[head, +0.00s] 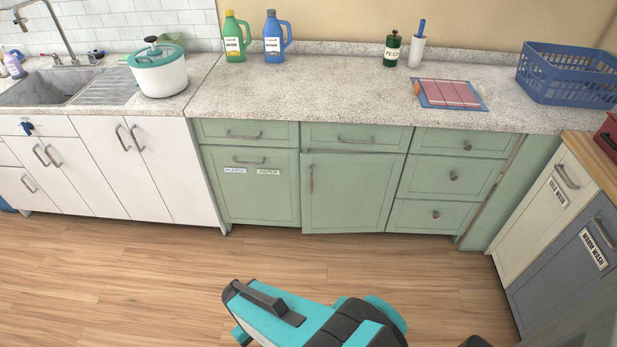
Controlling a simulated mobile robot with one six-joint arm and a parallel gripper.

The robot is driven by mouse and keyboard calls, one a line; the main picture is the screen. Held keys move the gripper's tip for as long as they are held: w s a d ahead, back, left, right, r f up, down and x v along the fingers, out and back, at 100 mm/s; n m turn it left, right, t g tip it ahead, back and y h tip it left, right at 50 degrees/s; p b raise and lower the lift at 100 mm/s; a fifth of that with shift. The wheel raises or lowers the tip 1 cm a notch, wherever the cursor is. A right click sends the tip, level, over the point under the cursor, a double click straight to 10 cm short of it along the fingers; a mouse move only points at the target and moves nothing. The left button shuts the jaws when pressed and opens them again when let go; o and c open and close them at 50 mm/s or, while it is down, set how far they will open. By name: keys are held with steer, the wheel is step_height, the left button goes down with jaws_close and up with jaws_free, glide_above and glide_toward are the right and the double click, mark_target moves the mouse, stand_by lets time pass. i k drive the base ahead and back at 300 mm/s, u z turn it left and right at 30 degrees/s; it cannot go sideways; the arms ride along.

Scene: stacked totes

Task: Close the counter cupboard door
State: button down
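The green counter cupboard door (345,195) is in the middle of the green unit, below a drawer (355,137). It stands slightly ajar: its lower edge sits forward of the neighbouring fronts, and a dark gap shows along its top. Its upright bar handle (312,178) is on the left side. My teal and dark grey arm end, with my gripper (262,310), is at the bottom of the head view, well apart from the door. I cannot make out its finger opening, and nothing held is visible.
Green drawers (446,175) stand right of the door; a panel labelled plastic and paper (255,200) is on the left. The wooden floor (170,275) before the units is clear.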

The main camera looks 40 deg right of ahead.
mark_target(341, 192)
steer(key=k, duration=1.3)
steer(key=u, duration=0.35)
steer(key=i, duration=1.75)
steer(key=z, duration=0.15)
